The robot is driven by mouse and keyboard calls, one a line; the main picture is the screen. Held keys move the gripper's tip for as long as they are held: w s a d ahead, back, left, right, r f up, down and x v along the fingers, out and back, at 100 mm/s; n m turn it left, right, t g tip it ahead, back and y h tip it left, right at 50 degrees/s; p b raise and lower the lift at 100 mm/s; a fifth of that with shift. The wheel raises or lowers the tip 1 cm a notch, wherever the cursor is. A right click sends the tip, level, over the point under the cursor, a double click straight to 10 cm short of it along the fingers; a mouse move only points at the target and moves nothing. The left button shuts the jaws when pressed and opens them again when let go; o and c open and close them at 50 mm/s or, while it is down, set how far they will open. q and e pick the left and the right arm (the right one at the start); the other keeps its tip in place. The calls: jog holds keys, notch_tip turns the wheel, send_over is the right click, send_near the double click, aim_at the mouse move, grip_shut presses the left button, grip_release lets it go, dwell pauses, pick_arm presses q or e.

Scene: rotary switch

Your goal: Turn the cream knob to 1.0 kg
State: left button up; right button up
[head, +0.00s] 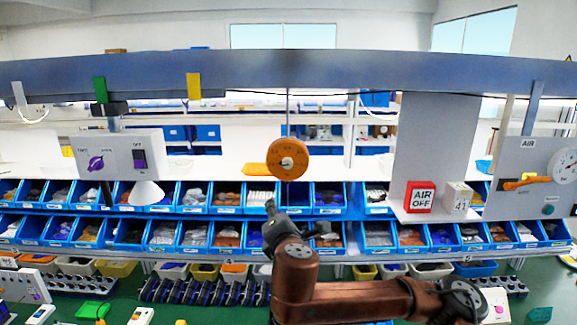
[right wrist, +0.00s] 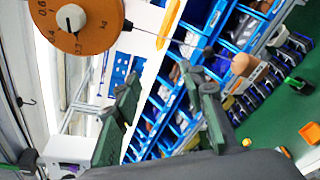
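The cream knob (head: 288,161) sits at the centre of a round orange dial (head: 275,148) hanging from the grey overhead beam. In the right wrist view the cream knob (right wrist: 71,17) is at the upper left, on the orange dial (right wrist: 97,38) with black marks; 0.6 and "kg" are readable, and the pointer's exact setting is unclear. My right gripper (head: 292,218) is below the dial, apart from the knob. In the right wrist view its two fingers (right wrist: 166,92) are spread with nothing between them. My left gripper is not in view.
A switch box (head: 118,155) with a purple knob hangs at the left. A red AIR OFF sign (head: 420,197) and a grey AIR panel (head: 525,170) are at the right. Blue bins (head: 227,235) fill the shelves behind. Space around the dial's front looks clear.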

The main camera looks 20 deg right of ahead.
jog(key=n+t+h+p, duration=0.1)
jog(key=t+h, duration=0.1)
send_near(288, 164)
jog(key=p+x, duration=0.3)
jog(key=x, duration=0.4)
jog(key=shift+d+r, duration=0.1)
jog(key=shift+r, duration=0.05)
jog(key=shift+w+d+p, duration=0.1)
jog(key=shift+w+p, duration=0.2)
jog(key=shift+w, duration=0.25)
jog(key=shift+c, duration=0.6)
grip_shut()
